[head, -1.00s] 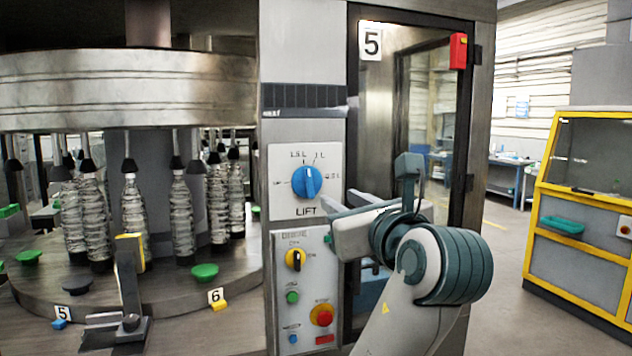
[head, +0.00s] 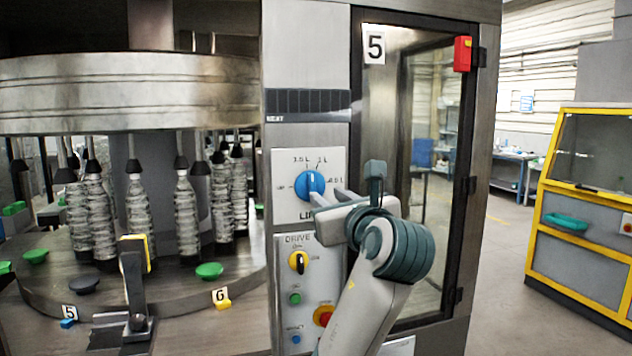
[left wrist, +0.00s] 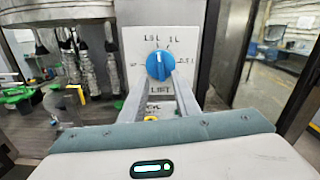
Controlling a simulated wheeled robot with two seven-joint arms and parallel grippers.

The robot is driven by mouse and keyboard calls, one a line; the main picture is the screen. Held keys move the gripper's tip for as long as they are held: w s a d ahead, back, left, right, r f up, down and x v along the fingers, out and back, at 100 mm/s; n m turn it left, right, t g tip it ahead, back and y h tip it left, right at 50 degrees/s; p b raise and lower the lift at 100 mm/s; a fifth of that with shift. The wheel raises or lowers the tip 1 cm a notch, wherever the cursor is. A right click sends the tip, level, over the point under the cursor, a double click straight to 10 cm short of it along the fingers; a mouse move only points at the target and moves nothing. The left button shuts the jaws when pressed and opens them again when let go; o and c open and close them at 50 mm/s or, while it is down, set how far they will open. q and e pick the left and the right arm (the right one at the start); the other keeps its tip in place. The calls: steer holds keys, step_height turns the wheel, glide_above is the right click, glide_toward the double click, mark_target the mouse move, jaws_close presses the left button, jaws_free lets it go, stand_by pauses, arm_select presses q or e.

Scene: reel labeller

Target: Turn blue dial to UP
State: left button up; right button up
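The blue dial (head: 310,186) sits on a white plate (head: 295,212) on the machine's front. It also shows in the left wrist view (left wrist: 159,65), with its pale pointer mark roughly upward, between the 1.5 L and 1 L marks. A small label at the plate's left is too blurred to read surely. My left gripper (head: 338,196) is at the dial's lower right in the head view. In the left wrist view its two fingers (left wrist: 162,84) are spread and empty, tips just below the dial's sides. I cannot tell whether they touch it. My right gripper is not in view.
Below the dial is a drive panel with a yellow-ringed black knob (head: 298,262), a green button (head: 295,298) and a red stop button (head: 323,315), partly behind my arm. A glass door (head: 425,150) stands right. Bottles (head: 185,215) stand on the carousel left.

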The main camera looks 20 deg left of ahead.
mark_target(314, 186)
arm_select(q)
steer(key=p+x, duration=0.2)
steer(key=x, duration=0.6)
steer(key=shift+w+a+p, duration=0.3)
steer(key=shift+p, duration=0.1)
jaws_close()
